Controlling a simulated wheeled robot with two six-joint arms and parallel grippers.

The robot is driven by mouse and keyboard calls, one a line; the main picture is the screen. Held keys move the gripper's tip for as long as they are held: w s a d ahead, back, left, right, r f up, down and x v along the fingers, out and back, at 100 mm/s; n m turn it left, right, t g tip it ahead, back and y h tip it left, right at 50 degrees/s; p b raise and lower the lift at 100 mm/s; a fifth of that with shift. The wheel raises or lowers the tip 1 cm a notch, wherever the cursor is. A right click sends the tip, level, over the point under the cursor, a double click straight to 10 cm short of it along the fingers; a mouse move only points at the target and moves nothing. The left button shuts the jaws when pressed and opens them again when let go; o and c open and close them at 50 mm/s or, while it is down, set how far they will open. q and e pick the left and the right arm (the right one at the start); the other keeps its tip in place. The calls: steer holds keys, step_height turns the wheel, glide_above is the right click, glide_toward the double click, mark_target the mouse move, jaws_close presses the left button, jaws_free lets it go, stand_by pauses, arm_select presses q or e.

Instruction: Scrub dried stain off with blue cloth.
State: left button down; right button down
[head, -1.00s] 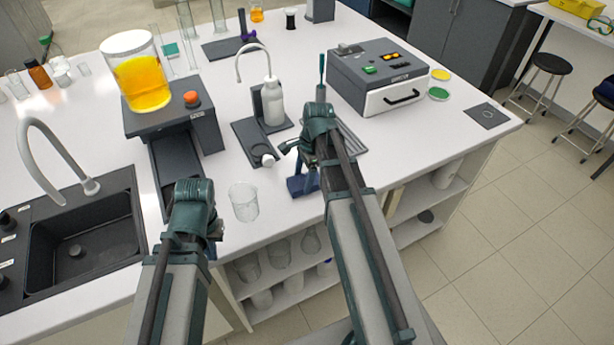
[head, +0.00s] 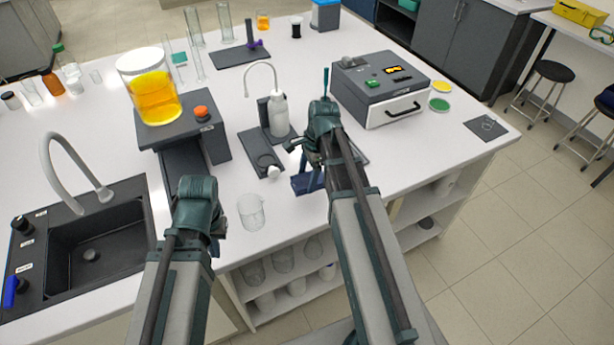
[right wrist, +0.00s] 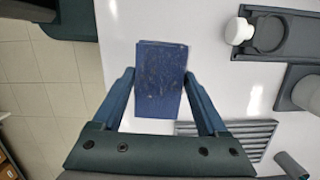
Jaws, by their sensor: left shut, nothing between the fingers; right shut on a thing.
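The blue cloth (right wrist: 160,80) is a folded dark blue block with pale specks in the right wrist view. My right gripper (right wrist: 160,96) is shut on it, one finger along each side. In the head view the cloth (head: 306,183) is partly hidden by my right arm, near the table's front edge. I cannot tell whether it touches the top.
A glass beaker (head: 251,212) stands between my arms. A wash bottle (head: 279,115) on a dark stand is behind it. A slotted dark rack (right wrist: 250,135) lies close to my right gripper. A grey instrument (head: 385,90) stands behind right; the sink (head: 95,250) is left.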

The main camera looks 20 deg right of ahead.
step_height(320, 180, up, 3)
steer(key=p, duration=0.3)
stand_by(0.4)
steer(key=shift+f, duration=0.1)
stand_by(0.4)
